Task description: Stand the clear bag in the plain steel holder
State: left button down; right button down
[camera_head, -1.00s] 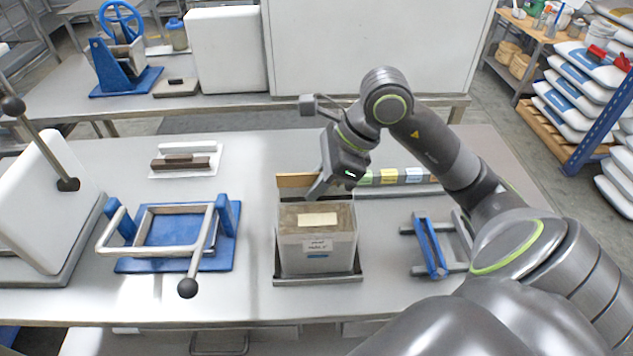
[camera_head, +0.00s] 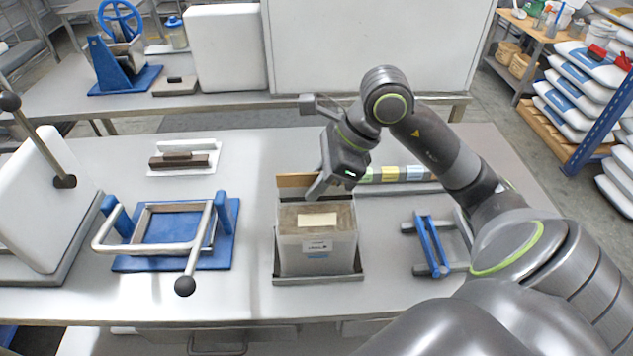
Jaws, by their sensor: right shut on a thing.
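The clear bag (camera_head: 318,245) is a boxy, clear-sided pack of brown substrate with pale labels. It stands upright at the middle of the near table, its bottom inside the low rim of a plain grey steel holder (camera_head: 318,279). My right gripper (camera_head: 318,189) reaches down from behind to the bag's top back edge and is shut on it. The fingertips are small, and the exact grip is partly hidden. A tan strip (camera_head: 295,181) shows just behind the bag, left of the fingers. My left gripper is not in view.
A blue-and-grey rack (camera_head: 432,245) stands right of the bag. A blue-based frame with a ball-ended lever (camera_head: 185,287) stands left. Coloured blocks (camera_head: 395,174) lie in a row behind the bag. A dark-topped tool (camera_head: 180,160) lies back left. Bare table surrounds the holder.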

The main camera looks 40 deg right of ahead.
jog(key=c, duration=1.4)
grip_release()
